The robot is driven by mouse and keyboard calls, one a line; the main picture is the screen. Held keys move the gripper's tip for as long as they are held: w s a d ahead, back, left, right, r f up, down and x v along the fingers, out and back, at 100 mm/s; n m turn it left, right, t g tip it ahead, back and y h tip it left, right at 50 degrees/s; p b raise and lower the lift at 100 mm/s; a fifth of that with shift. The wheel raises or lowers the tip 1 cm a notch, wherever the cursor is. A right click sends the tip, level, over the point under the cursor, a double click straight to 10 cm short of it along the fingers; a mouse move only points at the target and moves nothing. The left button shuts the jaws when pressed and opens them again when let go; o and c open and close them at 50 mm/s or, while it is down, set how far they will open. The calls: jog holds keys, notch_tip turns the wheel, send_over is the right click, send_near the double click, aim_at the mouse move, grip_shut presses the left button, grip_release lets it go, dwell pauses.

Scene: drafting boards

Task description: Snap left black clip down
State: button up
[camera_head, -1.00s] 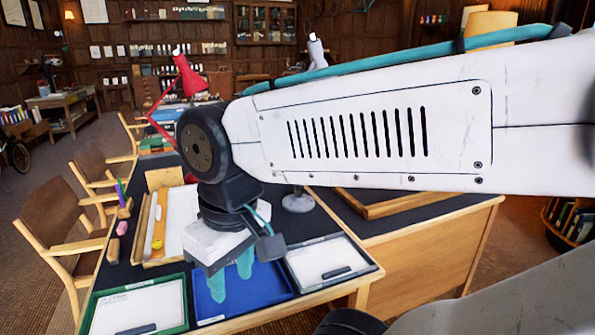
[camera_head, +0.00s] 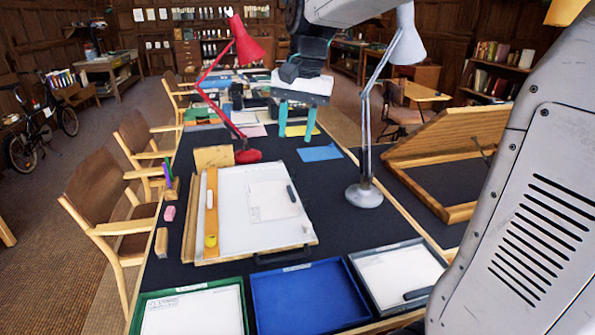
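A drawing board (camera_head: 240,240) lies on the dark desk with a small sheet (camera_head: 272,202) on it. A black clip (camera_head: 291,193) lies at the right edge of that sheet. Another black clip (camera_head: 418,293) lies on the paper in the grey tray (camera_head: 352,262) at front right. I cannot tell which clip is the left one. My gripper (camera_head: 297,138) hangs above the far part of the desk, beyond the board, with its two teal fingers apart and nothing visibly held.
A red lamp (camera_head: 247,155) stands behind the board and a white lamp (camera_head: 364,195) to its right. An empty blue tray (camera_head: 310,295) is at the front. A tilted wooden board (camera_head: 452,140) stands at right. Chairs line the left side.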

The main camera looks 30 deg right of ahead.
jog(key=w+d+f+m+y, duration=0.1)
jog(key=w+d+f+m, duration=0.15)
jog(key=w, duration=0.45)
jog(key=w+d+f+m, duration=0.1)
jog(key=w+d+m, duration=0.1)
jog(key=w+d, duration=0.35)
jog(key=m+y, duration=0.1)
jog(key=m, duration=0.5)
send_over(293, 177)
jog(key=s, duration=0.3)
notch_tip(293, 177, down, 14)
jog(key=w+d+f+m+y, duration=0.1)
jog(key=w+d+f+m, duration=0.25)
jog(key=d+f, duration=0.4)
jog(key=a+x, duration=0.1)
jog(key=x, duration=0.8)
jog(key=shift+t, duration=0.3)
jog(key=shift+w+f, duration=0.1)
jog(key=shift+a, duration=0.1)
grip_shut()
